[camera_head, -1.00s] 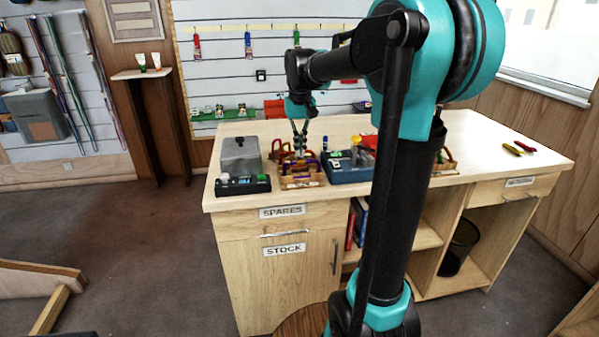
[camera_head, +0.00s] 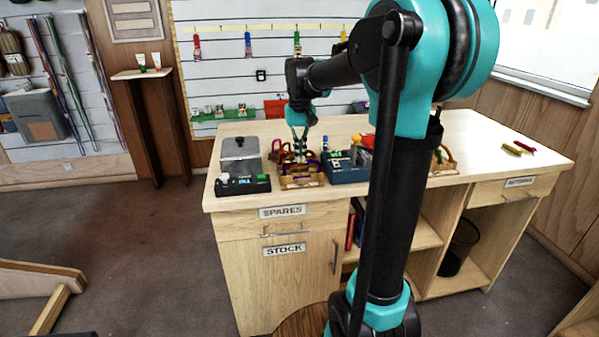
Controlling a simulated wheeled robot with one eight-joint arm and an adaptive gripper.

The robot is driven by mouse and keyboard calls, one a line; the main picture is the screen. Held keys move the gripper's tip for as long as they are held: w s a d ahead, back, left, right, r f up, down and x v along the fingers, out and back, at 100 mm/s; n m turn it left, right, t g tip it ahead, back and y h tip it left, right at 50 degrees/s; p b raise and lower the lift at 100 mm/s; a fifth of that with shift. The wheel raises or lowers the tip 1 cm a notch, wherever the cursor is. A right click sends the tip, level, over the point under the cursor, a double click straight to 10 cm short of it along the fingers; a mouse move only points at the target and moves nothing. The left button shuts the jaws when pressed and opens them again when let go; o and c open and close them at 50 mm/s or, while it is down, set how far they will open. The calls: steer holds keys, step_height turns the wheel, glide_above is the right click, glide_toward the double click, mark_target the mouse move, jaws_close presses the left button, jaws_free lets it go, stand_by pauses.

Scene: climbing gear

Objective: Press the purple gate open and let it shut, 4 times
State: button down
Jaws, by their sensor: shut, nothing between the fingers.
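A purple piece (camera_head: 304,170), likely the carabiner with the purple gate, sits low in a small wooden tray (camera_head: 302,183) on the counter. It is small in this view, and I cannot tell whether its gate is open or shut. My gripper (camera_head: 300,157) points down just above the tray, close to the purple piece. Its fingers are shut with nothing between them. Whether a fingertip touches the gate cannot be made out. Reddish and yellowish gear (camera_head: 284,157) lies in the tray beside and behind the fingers.
A dark box with a grey block (camera_head: 240,160) stands left of the tray, and a blue-grey bin (camera_head: 347,172) stands close on its right. My own arm hides part of the counter (camera_head: 480,150). The counter's right side is mostly clear, with small red and yellow-green items (camera_head: 515,149).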

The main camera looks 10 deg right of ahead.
steer(key=shift+f, duration=0.4)
steer(key=shift+r, duration=3.55)
steer(key=s+f, duration=0.3)
steer(key=f, duration=0.1)
steer(key=s+d+f+t, duration=0.1)
steer(key=s+f, duration=0.2)
steer(key=f, duration=0.1)
steer(key=s+d+f+t, duration=0.1)
steer(key=s+f, duration=0.1)
steer(key=f, duration=0.3)
steer(key=shift+s+d, duration=0.2)
steer(key=shift+s, duration=0.2)
steer(key=s+d+f+t, duration=0.1)
steer(key=s+f+t, duration=0.1)
steer(key=s+f, duration=1)
steer(key=shift+s+d+f, duration=0.35)
steer(key=shift+s+f, duration=0.05)
steer(key=shift+s, duration=0.15)
